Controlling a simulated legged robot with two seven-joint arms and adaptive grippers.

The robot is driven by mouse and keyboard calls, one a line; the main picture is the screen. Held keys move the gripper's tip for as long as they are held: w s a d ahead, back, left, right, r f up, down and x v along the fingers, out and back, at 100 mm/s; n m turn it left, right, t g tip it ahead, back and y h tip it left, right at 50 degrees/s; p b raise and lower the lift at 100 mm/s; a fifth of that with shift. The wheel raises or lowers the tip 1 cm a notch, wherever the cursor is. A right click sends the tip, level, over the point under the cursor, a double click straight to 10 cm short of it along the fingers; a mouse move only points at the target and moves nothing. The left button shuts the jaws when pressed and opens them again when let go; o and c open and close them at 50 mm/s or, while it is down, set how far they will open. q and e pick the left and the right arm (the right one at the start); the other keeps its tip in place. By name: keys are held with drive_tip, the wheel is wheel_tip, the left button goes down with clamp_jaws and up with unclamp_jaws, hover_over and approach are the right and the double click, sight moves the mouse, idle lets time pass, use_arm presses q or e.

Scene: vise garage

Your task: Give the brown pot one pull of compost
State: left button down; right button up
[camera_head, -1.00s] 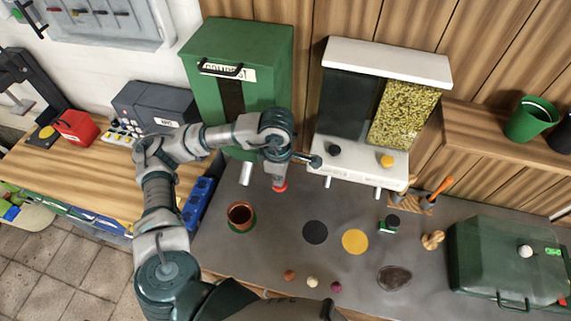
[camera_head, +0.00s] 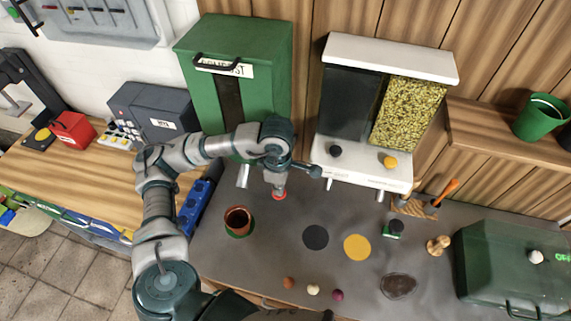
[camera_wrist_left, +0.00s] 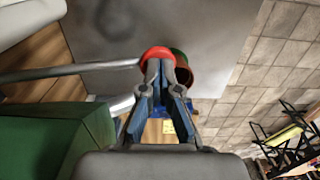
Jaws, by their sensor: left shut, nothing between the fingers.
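The brown pot (camera_head: 238,219) stands on a green saucer on the grey bench top, below and in front of the green compost dispenser (camera_head: 204,107). A metal spout (camera_head: 243,176) hangs from the dispenser, above and behind the pot. My left gripper (camera_head: 279,188) is shut and points down at a red knob (camera_head: 279,196), right of the spout. In the left wrist view, the red knob (camera_wrist_left: 158,54) sits at the end of a metal rod, right at my fingertips; contact cannot be told. The brown pot (camera_wrist_left: 183,76) is partly hidden behind the fingers. My right gripper is out of view.
A second dispenser (camera_head: 392,65) with a dark and a yellow-green compartment stands to the right. Black (camera_head: 316,237) and yellow (camera_head: 357,247) discs lie on the bench. A blue object (camera_head: 200,200) lies left of the pot. A green lidded box (camera_head: 510,260) stands at right.

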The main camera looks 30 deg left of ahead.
use_arm(q)
drive_tip(key=shift+r+p, duration=1.65)
drive_tip(key=shift+r, duration=1.6)
wheel_tip(320, 180, up, 6)
drive_tip(key=p, duration=0.4)
